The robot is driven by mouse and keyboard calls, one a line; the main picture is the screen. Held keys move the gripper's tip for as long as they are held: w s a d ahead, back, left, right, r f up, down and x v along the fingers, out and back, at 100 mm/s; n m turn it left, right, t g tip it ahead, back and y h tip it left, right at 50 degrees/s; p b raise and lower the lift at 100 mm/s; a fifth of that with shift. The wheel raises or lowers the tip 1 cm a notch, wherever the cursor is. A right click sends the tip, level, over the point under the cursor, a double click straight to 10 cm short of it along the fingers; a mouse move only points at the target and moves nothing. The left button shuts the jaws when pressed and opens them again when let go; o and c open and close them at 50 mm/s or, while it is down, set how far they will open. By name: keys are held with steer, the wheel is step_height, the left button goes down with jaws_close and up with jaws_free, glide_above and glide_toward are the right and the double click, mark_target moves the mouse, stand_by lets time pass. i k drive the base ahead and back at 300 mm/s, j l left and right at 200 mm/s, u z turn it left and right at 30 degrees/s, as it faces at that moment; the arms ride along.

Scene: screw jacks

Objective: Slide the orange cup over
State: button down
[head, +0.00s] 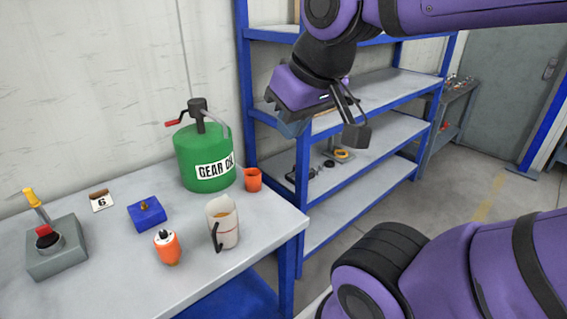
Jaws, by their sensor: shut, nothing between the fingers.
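The small orange cup (253,181) stands upright on the grey workbench (110,275), near its back right edge. It is just right of the green gear oil can (203,160). My gripper (292,127) hangs in the air above and to the right of the cup, in front of the blue shelf rack. Its fingers are shut and empty, and it is clear of the cup.
An orange and white bottle (167,248), a blue block (147,213), a number 6 card (101,201) and a grey switch box (56,248) are further left. The shelf rack (330,190) stands right of the bench.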

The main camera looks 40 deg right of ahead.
mark_target(253, 180)
steer(key=l+u, duration=0.1)
steer(key=l, duration=0.45)
steer(key=k+l, duration=0.1)
steer(key=l, duration=0.4)
steer(key=l+u, duration=0.15)
steer(key=l, duration=0.4)
steer(key=i+l+u, duration=0.1)
steer(key=l, duration=0.3)
steer(key=i+l+u, duration=0.1)
steer(key=l, duration=0.25)
steer(key=i+l+u, duration=0.15)
steer(key=i+l, duration=0.2)
steer(key=l, duration=0.05)
